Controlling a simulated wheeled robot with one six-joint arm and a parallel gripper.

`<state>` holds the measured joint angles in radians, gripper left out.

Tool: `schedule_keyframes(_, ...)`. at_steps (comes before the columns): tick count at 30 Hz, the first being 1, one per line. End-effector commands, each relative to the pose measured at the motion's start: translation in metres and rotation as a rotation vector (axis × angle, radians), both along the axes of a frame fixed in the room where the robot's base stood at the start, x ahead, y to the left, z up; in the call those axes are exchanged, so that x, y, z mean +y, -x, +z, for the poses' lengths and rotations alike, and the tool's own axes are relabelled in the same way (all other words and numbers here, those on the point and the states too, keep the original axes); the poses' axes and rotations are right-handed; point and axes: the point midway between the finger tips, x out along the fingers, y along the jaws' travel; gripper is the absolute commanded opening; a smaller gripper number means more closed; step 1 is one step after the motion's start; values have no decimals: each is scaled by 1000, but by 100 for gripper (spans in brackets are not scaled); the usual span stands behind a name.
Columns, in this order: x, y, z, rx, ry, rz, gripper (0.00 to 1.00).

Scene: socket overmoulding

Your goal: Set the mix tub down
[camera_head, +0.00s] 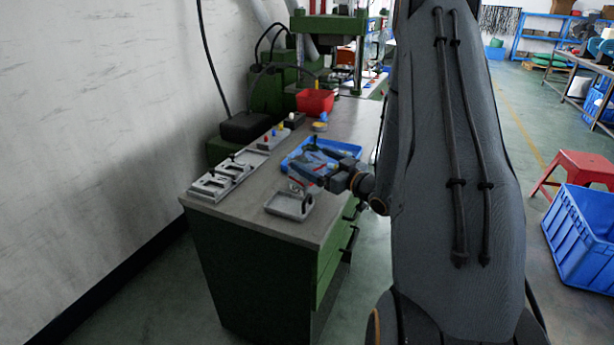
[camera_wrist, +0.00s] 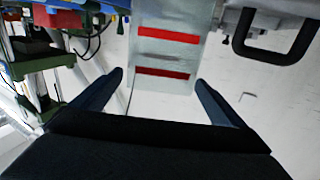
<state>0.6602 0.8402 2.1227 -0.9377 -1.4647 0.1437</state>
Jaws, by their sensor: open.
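My gripper (camera_head: 312,170) is open over the front part of the bench and points left. In the wrist view its two dark fingers (camera_wrist: 160,85) stand wide apart with nothing held between them. Beyond the fingertips is a pale grey piece (camera_wrist: 160,54) with two red stripes. A shallow grey tub (camera_head: 289,206) with a dark upright handle rests on the bench just in front of my gripper. A black handle (camera_wrist: 275,57) shows at upper right in the wrist view. I cannot tell for sure which container is the mix tub.
A blue tray (camera_head: 347,147) with contents lies on the bench (camera_head: 250,216) beside my gripper, partly hidden by it. Grey fixtures (camera_head: 223,177) line the wall side. A red bin (camera_head: 315,101) stands farther back before the green press (camera_head: 328,25).

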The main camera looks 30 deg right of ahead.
Motion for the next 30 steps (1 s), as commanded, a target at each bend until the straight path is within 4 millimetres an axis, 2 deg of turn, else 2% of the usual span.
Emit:
schedule_keyframes(3, 6, -18, 4, -1, 0, 3, 94)
schedule_keyframes(7, 9, -31, 2, 1, -1, 1, 94)
schedule_keyframes(16, 9, -36, 2, 1, 0, 0, 94)
schedule_keyframes(27, 9, -35, 2, 0, 0, 0, 32)
schedule_keyframes(30, 9, -35, 2, 0, 0, 0, 32)
